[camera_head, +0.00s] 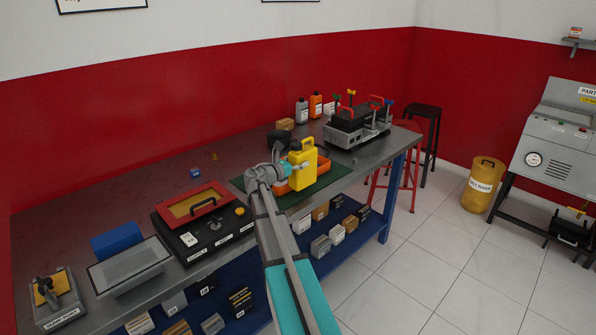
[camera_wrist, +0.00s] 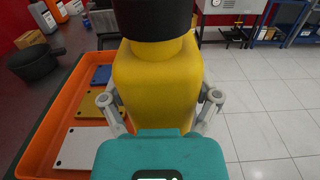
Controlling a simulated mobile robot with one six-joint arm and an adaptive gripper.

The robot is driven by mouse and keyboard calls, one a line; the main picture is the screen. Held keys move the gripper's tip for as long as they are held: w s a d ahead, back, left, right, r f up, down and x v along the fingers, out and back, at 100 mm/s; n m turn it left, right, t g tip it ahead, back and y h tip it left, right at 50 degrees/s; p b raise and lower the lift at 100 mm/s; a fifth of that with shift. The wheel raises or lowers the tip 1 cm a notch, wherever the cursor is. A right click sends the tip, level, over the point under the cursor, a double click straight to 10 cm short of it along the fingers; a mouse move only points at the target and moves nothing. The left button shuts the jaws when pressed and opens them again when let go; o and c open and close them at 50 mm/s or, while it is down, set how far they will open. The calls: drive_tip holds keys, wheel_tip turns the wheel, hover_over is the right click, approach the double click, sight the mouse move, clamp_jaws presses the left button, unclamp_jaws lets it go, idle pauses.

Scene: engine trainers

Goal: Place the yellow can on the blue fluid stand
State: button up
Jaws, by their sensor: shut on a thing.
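The yellow can (camera_head: 304,172) is upright above the right part of the workbench, with a handle on top. My gripper (camera_head: 292,170) is shut on it from the left side. In the wrist view the can (camera_wrist: 158,80) fills the middle, with a dark cap at its top. The fingers of my gripper (camera_wrist: 160,98) lie on either side of its body. I cannot tell whether the can's bottom touches anything. A blue block (camera_head: 117,241) stands at the bench's left part behind a grey tray; I cannot tell whether it is the blue fluid stand.
An orange tray (camera_wrist: 32,155) with coloured plates lies beside the can, on a green mat (camera_head: 327,178). An engine trainer (camera_head: 357,130) and bottles (camera_head: 315,105) stand behind.

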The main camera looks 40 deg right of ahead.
drive_tip(key=shift+w+d+f+b, duration=0.25)
drive_tip(key=shift+w+f+b, duration=0.1)
drive_tip(key=shift+f+b, duration=0.25)
drive_tip(key=shift+s+f+b, duration=0.1)
drive_tip(key=shift+f+b, duration=1.1)
drive_tip(key=shift+f, duration=0.1)
drive_tip(key=o, duration=1.1)
drive_tip(key=shift+a, duration=0.1)
drive_tip(key=shift+o, duration=0.2)
drive_tip(key=shift+r, duration=0.1)
drive_tip(key=s+a, duration=0.1)
drive_tip(key=a, duration=1.1)
